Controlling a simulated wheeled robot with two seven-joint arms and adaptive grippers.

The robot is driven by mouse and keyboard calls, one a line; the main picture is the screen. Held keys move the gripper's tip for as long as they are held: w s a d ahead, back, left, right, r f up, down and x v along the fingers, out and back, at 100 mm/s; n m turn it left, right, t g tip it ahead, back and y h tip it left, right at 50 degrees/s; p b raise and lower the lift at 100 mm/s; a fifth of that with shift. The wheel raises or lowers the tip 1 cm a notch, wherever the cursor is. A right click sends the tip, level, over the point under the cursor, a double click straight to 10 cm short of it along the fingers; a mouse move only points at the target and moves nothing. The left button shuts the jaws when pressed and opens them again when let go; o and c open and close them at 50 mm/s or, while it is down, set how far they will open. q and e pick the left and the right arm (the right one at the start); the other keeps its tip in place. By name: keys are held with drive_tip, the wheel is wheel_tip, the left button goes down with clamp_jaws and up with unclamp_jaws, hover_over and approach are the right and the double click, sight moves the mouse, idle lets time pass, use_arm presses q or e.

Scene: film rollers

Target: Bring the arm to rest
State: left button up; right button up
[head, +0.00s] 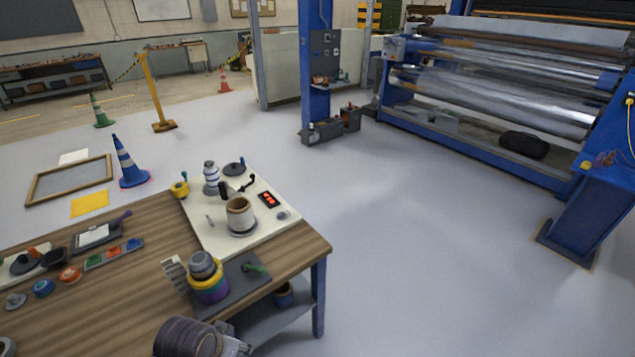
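Neither gripper's fingers can be made out in the head view. A dark, ribbed cylinder with a grey metallic part is cut off at the bottom edge, in front of the table. It may be a part of my own arm, but I cannot tell. The wooden table (130,285) fills the lower left. On its right end is a white board (213,232) with a tan cup (239,214) on it. A stack of grey, yellow and purple rings (208,283) stands on a dark mat in front of the board.
Small parts and a tray of coloured pieces (113,254) lie on the table's left side. A blue-and-white cone (129,163) and a wooden frame (68,181) are on the floor behind. A blue roller machine (500,90) stands at right. Open floor lies between table and machine.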

use_arm(q)
drive_tip(key=s+a+f+n+g, duration=0.1)
drive_tip(key=s+f, duration=0.1)
drive_tip(key=f, duration=1.4)
drive_tip(key=s+a+f, duration=0.1)
drive_tip(key=s+f, duration=0.1)
drive_tip(key=f, duration=1.4)
drive_tip(key=s+a+f, duration=0.2)
drive_tip(key=s+f, duration=0.8)
drive_tip(key=s, duration=0.1)
drive_tip(key=s+a+f+g+y, duration=0.1)
drive_tip(key=s+a+f, duration=0.1)
drive_tip(key=s+f, duration=0.8)
drive_tip(key=shift+s+a+f, duration=0.2)
drive_tip(key=shift+s+f, duration=0.1)
drive_tip(key=shift+s, duration=0.35)
